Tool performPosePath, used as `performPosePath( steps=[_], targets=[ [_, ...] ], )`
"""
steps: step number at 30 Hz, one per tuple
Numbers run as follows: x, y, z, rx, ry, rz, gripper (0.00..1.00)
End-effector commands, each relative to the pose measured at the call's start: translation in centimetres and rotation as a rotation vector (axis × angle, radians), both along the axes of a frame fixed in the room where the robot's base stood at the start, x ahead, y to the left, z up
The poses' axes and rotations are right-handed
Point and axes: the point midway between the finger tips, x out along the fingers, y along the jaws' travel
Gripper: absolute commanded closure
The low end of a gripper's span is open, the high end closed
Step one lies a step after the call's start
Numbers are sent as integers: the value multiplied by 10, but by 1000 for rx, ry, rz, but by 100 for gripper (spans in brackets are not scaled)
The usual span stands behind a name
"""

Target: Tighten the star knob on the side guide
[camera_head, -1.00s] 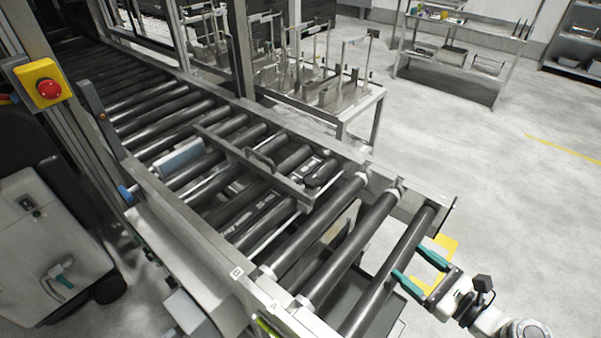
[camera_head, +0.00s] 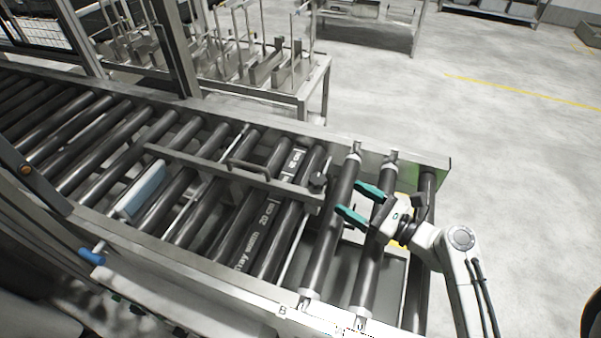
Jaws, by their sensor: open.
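The side guide (camera_head: 218,172) is a grey metal bar lying across the rollers, with a raised handle near its middle. A small dark knob (camera_head: 318,181), which looks like the star knob, sits at the guide's right end; its lobes are too small to make out. My gripper (camera_head: 347,201) has two teal fingers spread apart, with nothing between them. It is above the rollers just right of the knob, its fingers pointing left towards it. A small gap shows between fingertips and knob. I cannot tell the gripper's height relative to the knob.
The roller conveyor (camera_head: 150,235) fills the foreground, with wide gaps between rollers at its right end. A pale blue block (camera_head: 142,190) stands on it at left. A blue-handled lever (camera_head: 92,257) is at the near rail. A metal rack table (camera_head: 300,85) stands behind.

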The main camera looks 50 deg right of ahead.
Motion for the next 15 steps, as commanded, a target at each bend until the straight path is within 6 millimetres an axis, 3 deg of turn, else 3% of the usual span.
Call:
performPosePath(
  steps=[5,15],
  targets=[
    [18,1,2,0,-1,2,25],
    [79,4,3,-1,-1,3,25]
  ],
)
